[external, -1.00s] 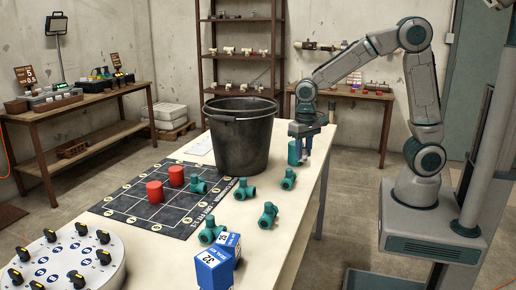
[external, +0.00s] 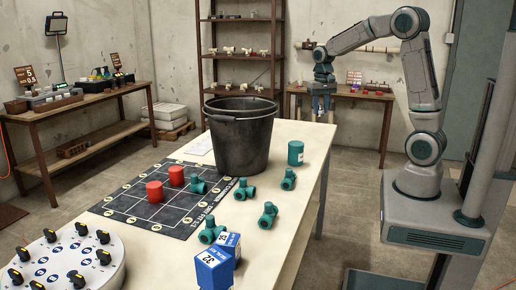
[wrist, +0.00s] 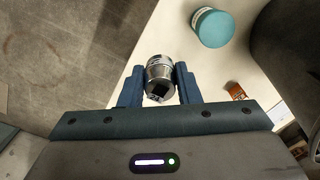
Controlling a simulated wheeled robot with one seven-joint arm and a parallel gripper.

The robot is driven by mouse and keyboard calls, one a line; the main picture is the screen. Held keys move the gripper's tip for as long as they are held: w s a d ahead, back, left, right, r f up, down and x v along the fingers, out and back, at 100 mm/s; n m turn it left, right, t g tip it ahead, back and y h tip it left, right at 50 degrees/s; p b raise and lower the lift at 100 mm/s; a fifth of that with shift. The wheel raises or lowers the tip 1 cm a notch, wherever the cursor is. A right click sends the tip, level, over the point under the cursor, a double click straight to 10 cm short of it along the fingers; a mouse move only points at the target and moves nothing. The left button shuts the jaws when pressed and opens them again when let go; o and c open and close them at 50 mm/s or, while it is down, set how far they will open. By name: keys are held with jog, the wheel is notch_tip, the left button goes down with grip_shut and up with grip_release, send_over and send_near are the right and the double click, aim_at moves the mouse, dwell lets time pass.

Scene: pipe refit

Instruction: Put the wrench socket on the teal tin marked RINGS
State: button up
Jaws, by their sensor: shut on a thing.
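My gripper (external: 321,108) is raised beyond the far right corner of the white table in the external view. In the wrist view its jaws (wrist: 159,86) are shut on the wrench socket (wrist: 159,70), a shiny metal cylinder with a dark square hole facing the camera. The teal tin (external: 296,153) stands upright on the table's right side, right of the black bucket. It also shows in the wrist view (wrist: 212,27), up and right of the socket and apart from it, with a pale label band. Its marking is too small to read.
The black bucket (external: 241,138) stands close to the tin. A small orange-brown item (wrist: 236,91) lies by it. Several teal pipe fittings (external: 269,214), two blue boxes (external: 213,272) and a dark grid mat (external: 150,224) with red cylinders (external: 155,191) occupy the nearer table.

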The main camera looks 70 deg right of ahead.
jog(key=shift+s+d+r, duration=0.15)
jog(key=shift+d, duration=0.45)
jog(key=p, duration=0.2)
send_over(296, 143)
jog(key=f, duration=0.6)
jog(key=shift+s+a+f, duration=0.1)
jog(key=shift+a+f, duration=0.1)
jog(key=shift+f, duration=2.2)
jog(key=shift+f, duration=0.15)
jog(key=o, duration=1)
